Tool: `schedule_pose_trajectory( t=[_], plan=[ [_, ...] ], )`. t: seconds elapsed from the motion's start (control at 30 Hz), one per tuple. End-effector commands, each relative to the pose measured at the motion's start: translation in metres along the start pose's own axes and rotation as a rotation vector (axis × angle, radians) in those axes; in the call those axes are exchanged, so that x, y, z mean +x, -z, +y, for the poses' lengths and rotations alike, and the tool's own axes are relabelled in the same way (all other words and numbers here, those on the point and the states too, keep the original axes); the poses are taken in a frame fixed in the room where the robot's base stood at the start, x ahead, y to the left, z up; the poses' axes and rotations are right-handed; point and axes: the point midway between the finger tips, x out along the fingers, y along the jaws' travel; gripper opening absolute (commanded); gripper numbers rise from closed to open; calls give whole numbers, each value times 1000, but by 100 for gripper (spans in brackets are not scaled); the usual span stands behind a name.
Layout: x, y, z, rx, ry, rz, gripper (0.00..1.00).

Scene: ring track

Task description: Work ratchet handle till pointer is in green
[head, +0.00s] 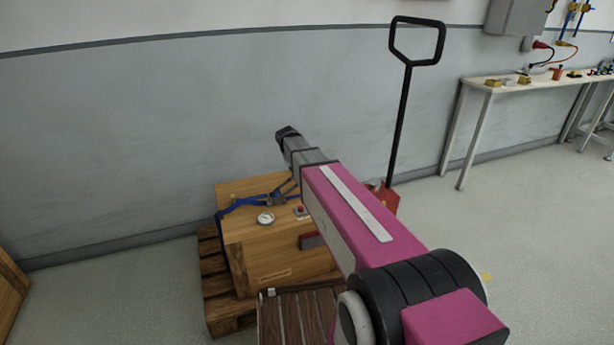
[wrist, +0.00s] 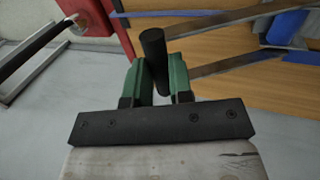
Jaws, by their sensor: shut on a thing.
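A wooden crate (head: 260,245) with a blue strap (head: 238,204) over it stands left of the middle in the head view. A small white dial (head: 265,218) sits on its top; its pointer and any green band are too small to read. The metal ratchet (head: 278,199) is on the strap, partly hidden by my arm. In the wrist view, my gripper (wrist: 157,82) has its green fingers closed around the black ratchet handle grip (wrist: 153,47). Metal bars (wrist: 235,63) and the blue strap (wrist: 289,27) show beyond it. My fingertips are hard to make out in the head view.
The crate stands on a wooden pallet (head: 216,290) near the grey wall. A red pallet truck (head: 386,198) with a tall black handle (head: 402,110) is close on the right. A workbench (head: 500,83) is at the back right. Floor between is clear.

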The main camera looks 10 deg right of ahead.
Motion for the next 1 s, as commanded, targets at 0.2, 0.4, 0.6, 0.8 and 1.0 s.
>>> schedule_pose_trajectory(
  t=[0.2, 0.4, 0.6, 0.8, 1.0],
  plan=[
    [-29, 0, -18, -3, -206, 2, 0],
    [-48, 0, -32, -2, -361, 1, 0],
    [-62, 0, -46, -1, -476, 1, 0],
    [-72, 0, -62, 0, -468, 0, 0],
    [-81, 0, -81, -1, -462, -1, 0]
  ],
)
